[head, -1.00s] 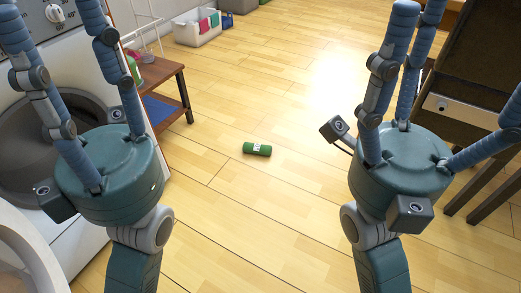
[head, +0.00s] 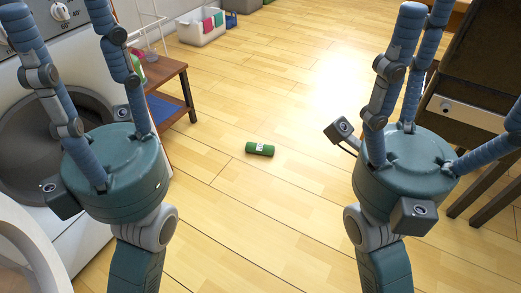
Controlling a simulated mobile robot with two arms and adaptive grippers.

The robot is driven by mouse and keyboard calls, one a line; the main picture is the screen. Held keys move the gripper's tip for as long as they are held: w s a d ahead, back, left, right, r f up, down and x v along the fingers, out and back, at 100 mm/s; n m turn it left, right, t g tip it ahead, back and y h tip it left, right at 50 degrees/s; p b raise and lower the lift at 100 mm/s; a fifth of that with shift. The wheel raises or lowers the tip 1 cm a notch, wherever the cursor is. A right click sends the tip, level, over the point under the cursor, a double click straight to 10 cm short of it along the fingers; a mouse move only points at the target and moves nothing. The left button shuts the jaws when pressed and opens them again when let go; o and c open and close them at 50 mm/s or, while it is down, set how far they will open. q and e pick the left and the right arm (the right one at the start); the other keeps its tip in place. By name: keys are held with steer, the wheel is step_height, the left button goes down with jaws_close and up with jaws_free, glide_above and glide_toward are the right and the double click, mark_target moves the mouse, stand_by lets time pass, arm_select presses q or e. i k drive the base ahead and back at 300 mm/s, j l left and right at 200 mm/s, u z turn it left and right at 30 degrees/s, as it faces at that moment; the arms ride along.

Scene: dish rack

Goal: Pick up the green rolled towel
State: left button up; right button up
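The green rolled towel (head: 260,149) lies on the wooden floor in the middle of the head view, with a small white label on it. My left gripper (head: 75,50) is raised at the left, its blue fingers spread apart and pointing up, with nothing between them. My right gripper (head: 425,60) is raised at the right, its fingers also spread and empty. Some fingertips are cut off by the top edge of the picture. Both grippers are well apart from the towel, which lies between and beyond them.
A washing machine (head: 30,90) stands at the left, with a small brown wooden shelf (head: 165,73) behind it. A white basket (head: 203,30) with coloured cloths is at the back. Dark wooden furniture (head: 470,85) stands at the right. The floor (head: 270,220) around the towel is clear.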

mark_target(262, 149)
steer(key=i+l+u, duration=0.35)
steer(key=i, duration=0.25)
steer(key=i+l+u, duration=0.35)
steer(key=i+l, duration=0.2)
